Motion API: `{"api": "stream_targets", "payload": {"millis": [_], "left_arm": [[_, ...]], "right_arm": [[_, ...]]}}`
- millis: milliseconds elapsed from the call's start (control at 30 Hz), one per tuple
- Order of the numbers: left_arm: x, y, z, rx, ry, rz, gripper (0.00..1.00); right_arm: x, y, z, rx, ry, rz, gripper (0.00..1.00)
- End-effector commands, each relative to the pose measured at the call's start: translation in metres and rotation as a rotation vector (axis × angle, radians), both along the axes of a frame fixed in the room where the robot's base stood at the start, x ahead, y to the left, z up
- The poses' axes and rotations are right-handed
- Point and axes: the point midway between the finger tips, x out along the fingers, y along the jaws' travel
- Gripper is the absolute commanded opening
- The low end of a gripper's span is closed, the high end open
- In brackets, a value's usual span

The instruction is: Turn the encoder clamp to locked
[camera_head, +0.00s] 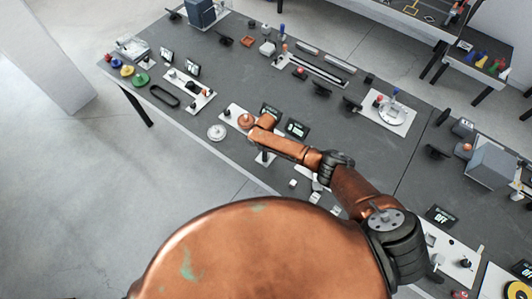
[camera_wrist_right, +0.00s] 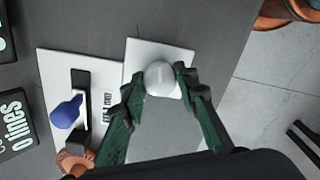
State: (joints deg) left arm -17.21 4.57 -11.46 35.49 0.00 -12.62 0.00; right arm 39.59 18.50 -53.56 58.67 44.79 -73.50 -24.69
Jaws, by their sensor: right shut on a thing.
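My right gripper (camera_wrist_right: 160,82) is closed around a white rounded knob (camera_wrist_right: 161,79) on a white square plate (camera_wrist_right: 146,52); one dark green finger lies on each side. Beside it, on a longer white plate (camera_wrist_right: 54,66), stand a blue knob (camera_wrist_right: 66,112) and a black bar; small dark lettering on this plate is not clearly legible. I cannot tell for certain which part is the encoder clamp. In the head view my copper right arm (camera_head: 290,148) reaches down over this station and hides most of it. My left gripper is not in view.
Two black displays (camera_head: 270,110) (camera_head: 296,129) stand behind the station; one display (camera_wrist_right: 14,120) shows pale text in the wrist view. The table's edge is close to the plate.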

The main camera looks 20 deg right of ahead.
Motion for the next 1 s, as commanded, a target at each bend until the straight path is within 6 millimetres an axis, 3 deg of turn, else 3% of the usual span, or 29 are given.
{"api": "stream_targets", "payload": {"millis": [400, 967, 1000], "left_arm": [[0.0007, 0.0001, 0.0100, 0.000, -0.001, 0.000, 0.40], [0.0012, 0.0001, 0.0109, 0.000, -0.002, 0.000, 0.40], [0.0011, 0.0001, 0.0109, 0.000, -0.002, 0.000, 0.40]], "right_arm": [[0.0053, 0.0015, 0.0050, 0.002, -0.011, -0.193, 0.04], [0.0068, 0.0020, 0.0055, 0.005, -0.015, -0.222, 0.04], [0.0069, 0.0020, 0.0056, 0.005, -0.015, -0.222, 0.29]]}}
